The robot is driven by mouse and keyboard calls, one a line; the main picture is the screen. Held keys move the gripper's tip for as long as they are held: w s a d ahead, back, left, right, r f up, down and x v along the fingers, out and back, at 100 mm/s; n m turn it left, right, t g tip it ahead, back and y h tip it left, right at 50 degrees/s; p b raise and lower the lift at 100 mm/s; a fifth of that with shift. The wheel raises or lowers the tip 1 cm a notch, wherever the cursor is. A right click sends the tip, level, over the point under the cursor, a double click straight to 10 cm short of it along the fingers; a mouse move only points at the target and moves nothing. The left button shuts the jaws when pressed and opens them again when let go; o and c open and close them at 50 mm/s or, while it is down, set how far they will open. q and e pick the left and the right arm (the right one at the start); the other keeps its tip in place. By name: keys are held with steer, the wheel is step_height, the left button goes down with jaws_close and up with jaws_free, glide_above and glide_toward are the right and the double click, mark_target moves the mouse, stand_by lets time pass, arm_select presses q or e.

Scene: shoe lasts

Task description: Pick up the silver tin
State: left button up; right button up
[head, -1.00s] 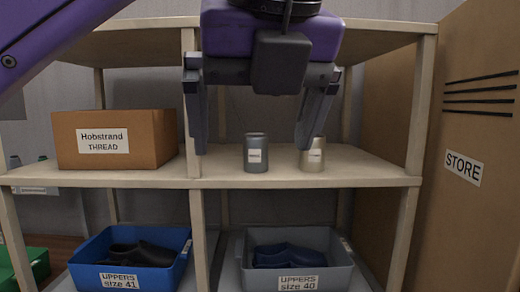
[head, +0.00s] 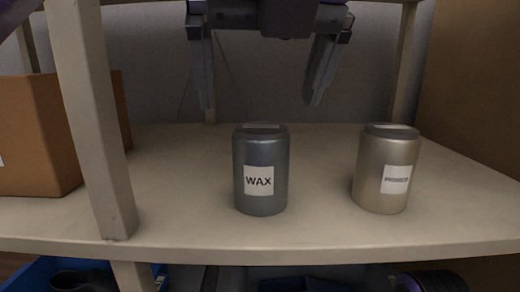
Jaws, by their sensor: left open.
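Two tins stand upright and apart on the shelf board. The pale, warm silver-toned tin (head: 378,190) is at the right; the print on its white label is too small to read. A darker blue-grey tin (head: 261,200) labelled WAX stands left of it, near the middle. My left gripper (head: 260,104) hangs from the top of the view with its two fingers pointing down, wide apart and empty. In the picture its fingertips are just above the WAX tin and left of the pale tin; how far apart they are in depth is hard to tell. My right gripper is not seen.
A shelf post (head: 97,130) stands at the left, with a brown cardboard box (head: 35,140) behind it. The shelf board (head: 320,228) is bare around the tins. A blue bin (head: 28,275) shows below. A brown panel (head: 475,90) borders the right.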

mark_target(262, 129)
arm_select(q)
steer(key=x, duration=0.1)
steer(key=b+x, duration=0.1)
steer(key=x, duration=0.1)
steer(key=b+x, duration=0.1)
steer(key=shift+s+f, duration=0.15)
steer(key=shift+f, duration=0.25)
steer(key=x, duration=0.5)
steer(key=shift+w+d, duration=0.3)
steer(key=shift+w, duration=0.3)
steer(key=shift+s, duration=0.15)
steer(key=c, duration=1.3)
steer(key=shift+r, duration=0.1)
